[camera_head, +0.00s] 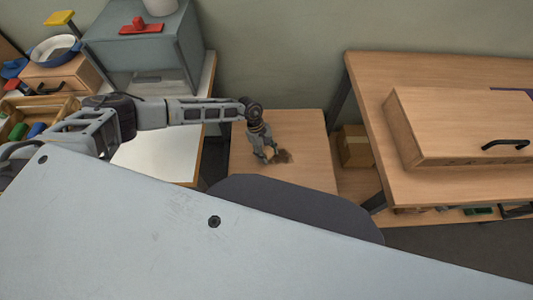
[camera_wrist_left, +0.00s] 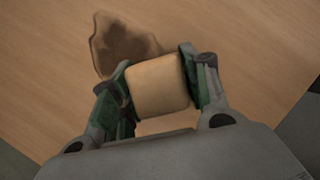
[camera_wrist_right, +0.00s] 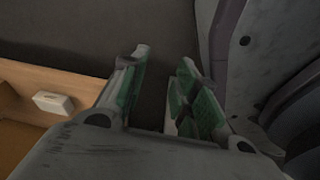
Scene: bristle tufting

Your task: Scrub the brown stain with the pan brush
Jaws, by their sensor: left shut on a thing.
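The brown stain (camera_head: 285,157) is a dark irregular patch on the small wooden table (camera_head: 300,130) in the head view. It also shows in the left wrist view (camera_wrist_left: 115,42), partly covered by the held brush. My left gripper (camera_head: 268,157) points down right beside the stain. In the left wrist view, its green-padded fingers (camera_wrist_left: 160,88) are shut on a tan block-like thing, which I take to be the pan brush (camera_wrist_left: 158,86). Its bristles are hidden. My right gripper (camera_wrist_right: 158,95) shows only in the right wrist view, with its fingers apart and nothing between them.
A dark rounded chair back (camera_head: 290,205) stands in front of the small table. A wooden bench with a handled box (camera_head: 450,130) is at right, and a cardboard box (camera_head: 355,147) sits between. A grey cabinet (camera_head: 150,45) and a blue-rimmed pan (camera_head: 55,50) are at left.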

